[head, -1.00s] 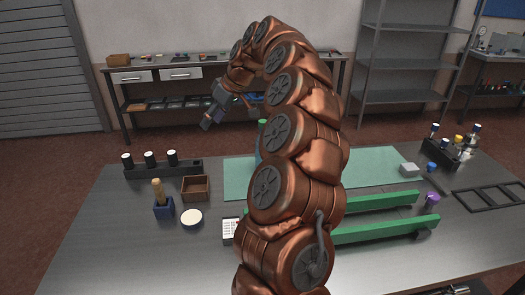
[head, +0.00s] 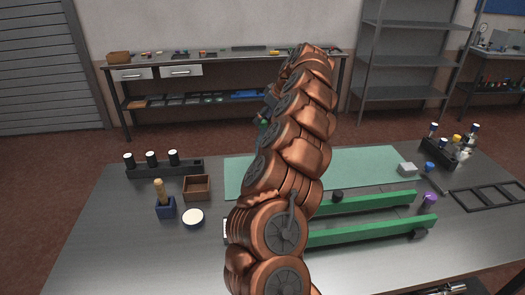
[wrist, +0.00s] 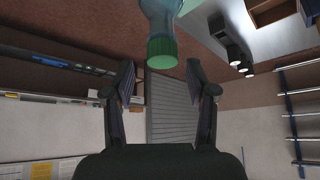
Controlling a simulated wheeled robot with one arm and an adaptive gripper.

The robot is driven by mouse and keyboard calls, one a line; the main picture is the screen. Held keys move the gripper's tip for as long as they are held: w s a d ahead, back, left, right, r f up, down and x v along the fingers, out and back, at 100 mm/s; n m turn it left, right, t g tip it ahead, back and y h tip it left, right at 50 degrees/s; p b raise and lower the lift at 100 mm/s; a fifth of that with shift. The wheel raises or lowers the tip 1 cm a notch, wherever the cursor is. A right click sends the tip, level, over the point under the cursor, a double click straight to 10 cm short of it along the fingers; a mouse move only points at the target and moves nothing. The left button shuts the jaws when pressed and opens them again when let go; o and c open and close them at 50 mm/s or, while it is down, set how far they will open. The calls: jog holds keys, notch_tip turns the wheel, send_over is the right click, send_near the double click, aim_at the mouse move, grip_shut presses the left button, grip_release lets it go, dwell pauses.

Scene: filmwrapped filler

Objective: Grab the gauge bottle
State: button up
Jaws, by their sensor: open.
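A translucent blue-green bottle with a green cap, likely the gauge bottle (wrist: 162,47), appears upside down at the top of the wrist view. Its cap lies just beyond my fingertips, roughly centred between them; I cannot judge the exact gap. My gripper (wrist: 161,68) is open and empty, one finger on each side.
The grey table (head: 110,240) carries a green mat (head: 370,165), a black rack of dark cylinders (head: 165,168), a wooden box (head: 197,187), a blue holder (head: 166,208), a round white-topped tin (head: 193,218), green rails (head: 375,228) and a bottle rack (head: 447,152) at right.

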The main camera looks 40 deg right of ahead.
aim_at(260, 127)
jog(key=shift+w+a+f+p, duration=0.15)
jog(key=shift+a+f+p, duration=0.05)
jog(key=shift+f+p, duration=0.75)
jog(key=p+x, duration=0.1)
jog(key=x, duration=0.2)
jog(key=shift+f, duration=0.35)
grip_shut()
